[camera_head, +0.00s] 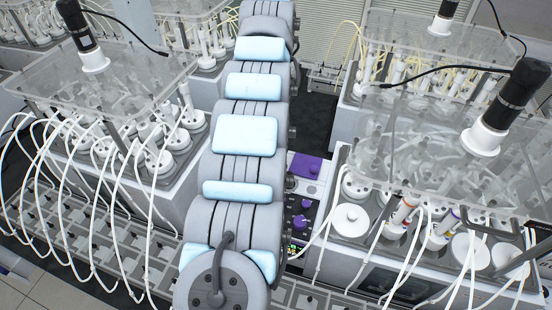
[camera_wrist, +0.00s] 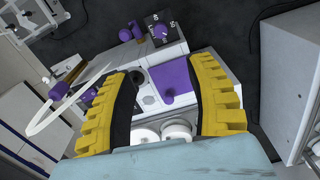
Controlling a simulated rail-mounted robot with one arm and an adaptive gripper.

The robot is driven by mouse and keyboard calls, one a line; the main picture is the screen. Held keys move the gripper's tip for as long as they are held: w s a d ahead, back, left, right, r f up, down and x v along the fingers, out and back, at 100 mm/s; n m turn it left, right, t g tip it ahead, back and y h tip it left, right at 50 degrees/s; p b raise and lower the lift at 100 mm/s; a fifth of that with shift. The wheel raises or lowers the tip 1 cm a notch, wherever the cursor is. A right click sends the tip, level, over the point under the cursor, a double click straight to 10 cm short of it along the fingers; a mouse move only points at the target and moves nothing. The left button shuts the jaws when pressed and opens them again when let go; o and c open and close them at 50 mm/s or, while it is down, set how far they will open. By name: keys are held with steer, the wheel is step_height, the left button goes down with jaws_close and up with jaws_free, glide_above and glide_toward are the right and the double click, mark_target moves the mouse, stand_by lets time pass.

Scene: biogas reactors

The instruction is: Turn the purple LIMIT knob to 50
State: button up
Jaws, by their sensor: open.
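In the wrist view, a small purple knob (camera_wrist: 160,32) sits on a black dial plate with white marks at the far end of the light-grey device (camera_wrist: 195,75). I cannot read its label or setting. My gripper (camera_wrist: 163,66) is open, with yellow fingers and dark inner pads. Its fingertips are apart from this knob, which lies beyond them, and nothing is held between them. In the head view, purple knobs (camera_head: 306,204) show on a dark panel just right of my arm, which hides part of the device. My gripper is hidden there.
A flat purple plate (camera_wrist: 172,80) and round white parts (camera_wrist: 177,131) lie between my fingers. More purple parts (camera_wrist: 62,91) and a white tube (camera_wrist: 45,121) are at the left. Reactor stations with white tubes and a lidded jar (camera_head: 350,219) stand close right of the device.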

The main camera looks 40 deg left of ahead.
step_height(320, 180, down, 17)
steer(key=b, duration=0.3)
stand_by(0.5)
steer(key=shift+r, duration=0.1)
jaws_close()
